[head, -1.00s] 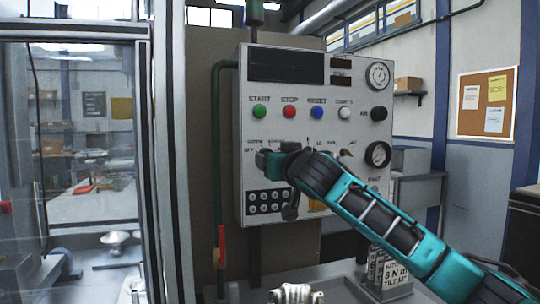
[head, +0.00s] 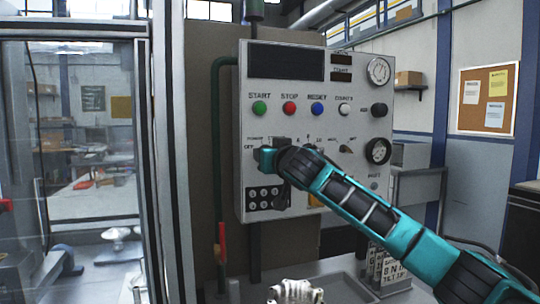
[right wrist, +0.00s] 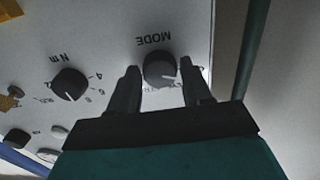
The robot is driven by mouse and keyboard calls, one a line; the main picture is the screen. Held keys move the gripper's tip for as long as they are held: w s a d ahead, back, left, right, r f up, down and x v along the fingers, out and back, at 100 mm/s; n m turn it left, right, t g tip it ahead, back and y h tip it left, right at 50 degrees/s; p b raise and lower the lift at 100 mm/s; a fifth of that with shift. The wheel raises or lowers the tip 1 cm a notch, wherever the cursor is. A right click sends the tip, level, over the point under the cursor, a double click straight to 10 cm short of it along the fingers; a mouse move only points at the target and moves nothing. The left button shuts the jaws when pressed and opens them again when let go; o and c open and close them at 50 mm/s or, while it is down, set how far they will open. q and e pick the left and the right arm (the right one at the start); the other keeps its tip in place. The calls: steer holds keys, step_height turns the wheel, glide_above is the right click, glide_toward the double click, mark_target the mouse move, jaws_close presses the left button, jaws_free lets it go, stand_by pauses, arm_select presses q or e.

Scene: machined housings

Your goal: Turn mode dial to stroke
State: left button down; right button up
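The mode dial (right wrist: 160,68) is a round black knob under the upside-down word MODE in the right wrist view. A pale mark shows near its lower right edge, and the small labels below it are partly hidden. My right gripper (right wrist: 160,80) is open, with one finger on each side of the dial and a narrow gap on both sides. In the head view my right gripper (head: 268,159) is in front of the left part of the control panel (head: 285,120) and hides the dial. My left gripper is not in view.
A second black knob marked N m (right wrist: 68,84) is beside the mode dial. Coloured buttons, including a green one (head: 260,108), are above my gripper. A black key block (head: 262,197) is below it. A glass-doored enclosure (head: 150,150) stands left of the panel.

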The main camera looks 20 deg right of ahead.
steer(key=c, duration=0.7)
steer(key=shift+m+p, duration=1)
steer(key=shift+m, duration=7.8)
